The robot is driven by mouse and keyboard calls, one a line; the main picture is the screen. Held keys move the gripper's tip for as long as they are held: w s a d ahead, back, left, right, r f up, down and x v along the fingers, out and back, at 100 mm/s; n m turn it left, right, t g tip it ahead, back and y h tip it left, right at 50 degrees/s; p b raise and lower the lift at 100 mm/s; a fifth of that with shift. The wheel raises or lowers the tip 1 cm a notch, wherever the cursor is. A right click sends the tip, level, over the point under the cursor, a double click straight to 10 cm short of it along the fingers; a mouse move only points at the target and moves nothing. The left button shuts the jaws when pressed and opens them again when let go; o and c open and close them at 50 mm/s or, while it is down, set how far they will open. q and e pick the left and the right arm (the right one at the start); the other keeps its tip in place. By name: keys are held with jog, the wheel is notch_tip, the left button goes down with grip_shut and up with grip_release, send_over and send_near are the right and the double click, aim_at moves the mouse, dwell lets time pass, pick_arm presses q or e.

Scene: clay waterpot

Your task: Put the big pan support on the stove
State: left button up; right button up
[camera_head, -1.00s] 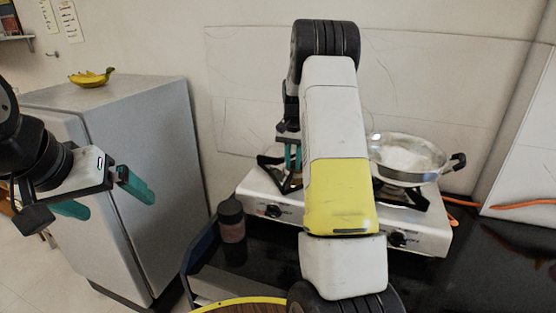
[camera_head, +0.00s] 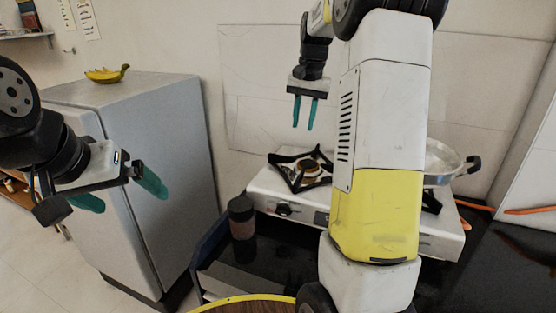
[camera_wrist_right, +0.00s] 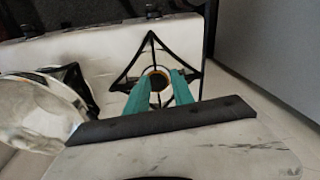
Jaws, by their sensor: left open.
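A black, square pan support (camera_head: 289,158) lies over the left burner (camera_head: 310,169) of the white stove (camera_head: 268,191). The wrist view shows this support (camera_wrist_right: 125,72) as a diamond around the round burner. My right gripper (camera_head: 303,128) hangs above the support, fingers down, open and empty; its teal fingers (camera_wrist_right: 160,74) are apart in the wrist view. A second dark support (camera_wrist_right: 79,84) is partly under the pan on the other burner. I cannot compare the two supports' sizes. My left gripper (camera_head: 134,202) is open and empty in front of the fridge, away from the stove.
A metal pan (camera_head: 447,162) stands on the stove's right side, partly hidden by my right arm. A dark jar (camera_head: 242,218) stands in front of the stove's left end. A grey fridge (camera_head: 170,160) with bananas (camera_head: 107,74) on top is at left. An orange hose (camera_head: 530,210) lies at right.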

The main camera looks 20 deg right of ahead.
jog(key=s+a+r+n+t, duration=0.1)
jog(key=s+a+r, duration=0.1)
jog(key=s, duration=0.2)
jog(key=s+a+r+n+t+y, duration=0.1)
jog(key=s+a, duration=0.2)
jog(key=s, duration=0.2)
jog(key=s+a+r+n, duration=0.1)
jog(key=s+a+r, duration=0.1)
jog(key=s, duration=0.2)
jog(key=s+a+f+n+t, duration=0.1)
jog(key=s+a+f, duration=0.1)
jog(key=s, duration=0.5)
jog(key=s+a+f+n+t, duration=0.2)
jog(key=s+a, duration=0.2)
jog(key=s, duration=0.3)
jog(key=shift+f+n+y, duration=0.25)
jog(key=shift+n+y, duration=0.05)
